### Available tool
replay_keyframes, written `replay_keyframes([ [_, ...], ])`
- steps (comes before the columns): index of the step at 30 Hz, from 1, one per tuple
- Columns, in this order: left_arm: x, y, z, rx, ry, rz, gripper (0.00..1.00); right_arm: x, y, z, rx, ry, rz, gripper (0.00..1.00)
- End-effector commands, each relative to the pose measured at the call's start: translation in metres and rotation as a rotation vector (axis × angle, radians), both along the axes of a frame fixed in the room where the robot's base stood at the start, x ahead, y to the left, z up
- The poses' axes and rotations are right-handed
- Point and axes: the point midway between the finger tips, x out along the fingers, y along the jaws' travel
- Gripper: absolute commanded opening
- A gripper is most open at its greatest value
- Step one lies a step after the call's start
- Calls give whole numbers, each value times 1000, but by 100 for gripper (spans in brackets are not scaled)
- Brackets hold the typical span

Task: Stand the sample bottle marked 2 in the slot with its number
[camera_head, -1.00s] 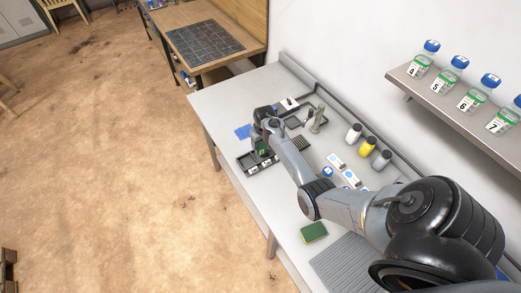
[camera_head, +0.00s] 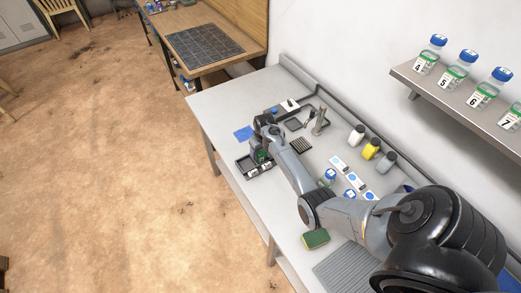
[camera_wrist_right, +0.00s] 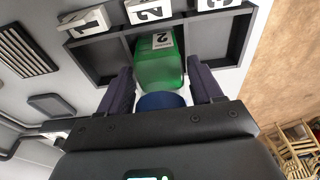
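The sample bottle marked 2 (camera_wrist_right: 160,65) holds green liquid and has a blue cap (camera_wrist_right: 160,101); its label shows a 2. The bottle is at the middle compartment of a dark rack (camera_wrist_right: 84,58), in line with the number 2 plate (camera_wrist_right: 148,10). Whether its base rests on the compartment floor is hard to tell. In the head view my right gripper (camera_head: 262,154) is over the rack (camera_head: 246,170), partly hiding it. My left gripper is not in view.
Plates 1 (camera_wrist_right: 84,21) and 3 (camera_wrist_right: 217,3) flank the middle slot. Blue-capped bottles (camera_head: 330,175) stand beside my right arm. A yellow bottle (camera_head: 371,149), a sponge (camera_head: 315,239) and a ribbed mat (camera_head: 345,268) are on the bench. A wall shelf (camera_head: 440,98) holds numbered bottles.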

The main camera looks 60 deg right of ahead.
Motion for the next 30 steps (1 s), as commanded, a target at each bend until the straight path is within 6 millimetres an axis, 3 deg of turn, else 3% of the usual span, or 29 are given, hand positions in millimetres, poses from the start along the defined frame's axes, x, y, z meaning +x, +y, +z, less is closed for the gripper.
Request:
replay_keyframes([
  [3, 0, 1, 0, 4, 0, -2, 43, 0, 0, 0, 0, 0, 0, 80],
  [16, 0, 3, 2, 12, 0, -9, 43, 0, 0, 10, -1, -3, 0, 80],
  [30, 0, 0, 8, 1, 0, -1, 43, -11, 5, 88, -3, -3, 0, 80],
])
